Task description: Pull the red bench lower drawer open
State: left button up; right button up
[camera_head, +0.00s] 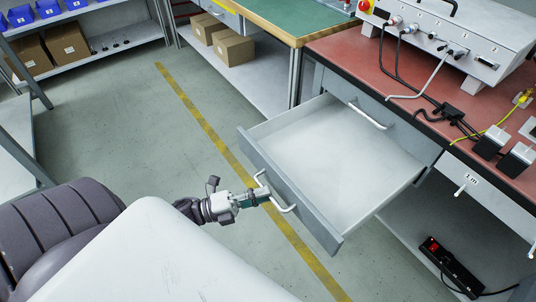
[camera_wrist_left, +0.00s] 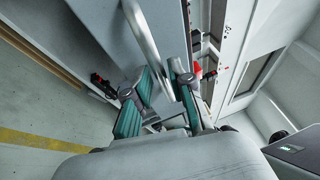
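The red bench's lower drawer (camera_head: 345,165) is pulled far out in the head view and looks empty inside. Its grey front (camera_head: 290,190) carries a pale bar handle (camera_head: 284,205). My left gripper (camera_head: 262,197) is at this handle, in front of the drawer. My right gripper is not in view.
The red bench top (camera_head: 335,45) holds a grey instrument box (camera_head: 465,35) and cables. A closed upper drawer's handle (camera_head: 367,116) shows above the open one. A green-topped bench (camera_head: 290,15) stands behind. Open floor with a yellow line (camera_head: 215,140) lies left.

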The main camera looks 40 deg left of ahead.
pick_arm(q)
jog(key=v, duration=1)
